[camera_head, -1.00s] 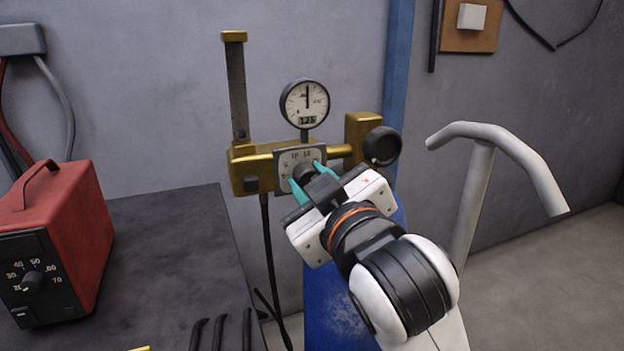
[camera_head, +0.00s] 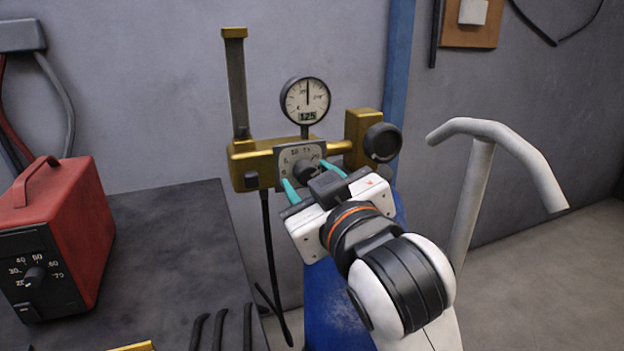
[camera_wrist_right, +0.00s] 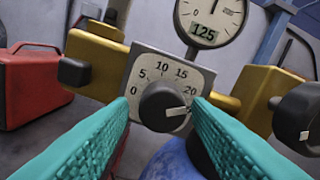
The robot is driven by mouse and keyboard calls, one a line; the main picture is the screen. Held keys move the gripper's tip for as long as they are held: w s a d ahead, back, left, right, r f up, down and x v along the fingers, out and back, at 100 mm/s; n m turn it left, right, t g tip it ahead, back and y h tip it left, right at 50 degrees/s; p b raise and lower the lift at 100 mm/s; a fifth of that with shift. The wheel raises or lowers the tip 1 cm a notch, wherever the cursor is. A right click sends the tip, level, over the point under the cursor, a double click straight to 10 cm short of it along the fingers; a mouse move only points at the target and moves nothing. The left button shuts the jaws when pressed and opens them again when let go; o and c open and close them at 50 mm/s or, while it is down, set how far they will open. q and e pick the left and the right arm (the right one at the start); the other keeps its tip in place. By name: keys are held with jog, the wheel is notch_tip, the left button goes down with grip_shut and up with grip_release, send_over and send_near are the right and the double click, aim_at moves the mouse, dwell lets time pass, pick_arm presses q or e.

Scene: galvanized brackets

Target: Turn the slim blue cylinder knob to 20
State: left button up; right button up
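The black round knob (camera_head: 308,171) sits on a grey dial plate (camera_head: 285,160) of the brass regulator above the slim blue cylinder (camera_head: 335,300). In the right wrist view the knob (camera_wrist_right: 160,105) has a white mark pointing right and slightly down, a little past the printed 20. The numbers 0 to 20 run clockwise around it. My right gripper (camera_head: 307,176) is open, its teal fingers on either side of the knob with a visible gap to each. The gauge (camera_head: 305,101) above reads 125. My left gripper is not in view.
A red box (camera_head: 75,230) with its own numbered knob stands on the dark table (camera_head: 180,230) at left. Dark hooked tools lie at the table's front. A black side knob (camera_head: 382,142) is at the regulator's right. A white curved handle (camera_head: 500,135) stands further right.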

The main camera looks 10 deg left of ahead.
jog(key=shift+o, duration=0.2)
jog(key=shift+r, duration=0.15)
jog(key=shift+s+d, duration=0.1)
jog(key=shift+s, duration=0.05)
jog(key=b+v, duration=0.4)
jog(key=v, duration=0.7)
jog(key=shift+s+d, duration=0.2)
jog(key=shift+s, duration=0.15)
